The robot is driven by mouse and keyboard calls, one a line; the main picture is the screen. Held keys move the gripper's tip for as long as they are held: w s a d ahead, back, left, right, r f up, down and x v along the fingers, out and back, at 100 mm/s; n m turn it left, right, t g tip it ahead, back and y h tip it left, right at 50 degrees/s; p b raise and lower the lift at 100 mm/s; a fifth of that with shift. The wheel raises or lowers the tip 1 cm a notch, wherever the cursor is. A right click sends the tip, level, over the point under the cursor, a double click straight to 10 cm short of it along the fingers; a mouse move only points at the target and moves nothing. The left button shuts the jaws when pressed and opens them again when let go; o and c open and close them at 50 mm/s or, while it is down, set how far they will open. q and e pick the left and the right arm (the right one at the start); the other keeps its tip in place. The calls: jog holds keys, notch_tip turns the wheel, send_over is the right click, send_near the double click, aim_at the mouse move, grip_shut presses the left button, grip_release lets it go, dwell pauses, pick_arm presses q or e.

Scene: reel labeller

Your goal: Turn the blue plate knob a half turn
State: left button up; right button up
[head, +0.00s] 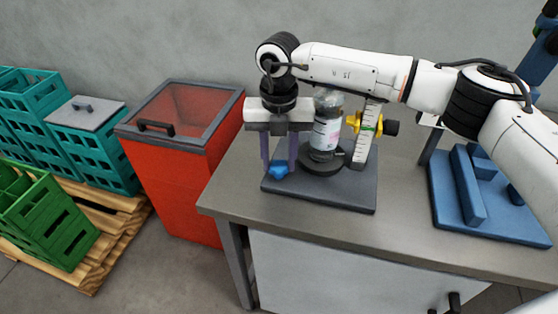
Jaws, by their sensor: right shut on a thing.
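The blue plate knob (279,168) sits near the left front part of a dark grey base plate (345,194) on the bench. My right gripper (279,162) points down over the blue knob, its two purple fingers on either side, shut on it. Just right of the gripper, a clear bottle with a pale label (325,134) stands on a round dark plate (322,164). My left gripper is not in view.
A white scale post (363,147) with a yellow and black knob (386,126) stands right of the bottle. A blue fixture (490,205) is farther right on the bench (300,225). A red lidded bin (170,175), teal crates (85,145) and a green crate (50,225) stand left.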

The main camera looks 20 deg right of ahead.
jog(key=n+b, duration=0.1)
jog(key=n, duration=0.3)
jog(key=shift+n+b, duration=0.3)
jog(key=n+b, duration=0.1)
jog(key=n, duration=0.2)
jog(key=shift+n, duration=0.4)
jog(key=n+b, duration=0.1)
jog(key=n, duration=0.5)
jog(key=n+b, duration=0.1)
jog(key=n, duration=0.8)
jog(key=shift+r, duration=0.1)
jog(key=n, duration=0.4)
jog(key=shift+n+b, duration=0.4)
jog(key=n, duration=0.4)
jog(key=shift+n, duration=0.4)
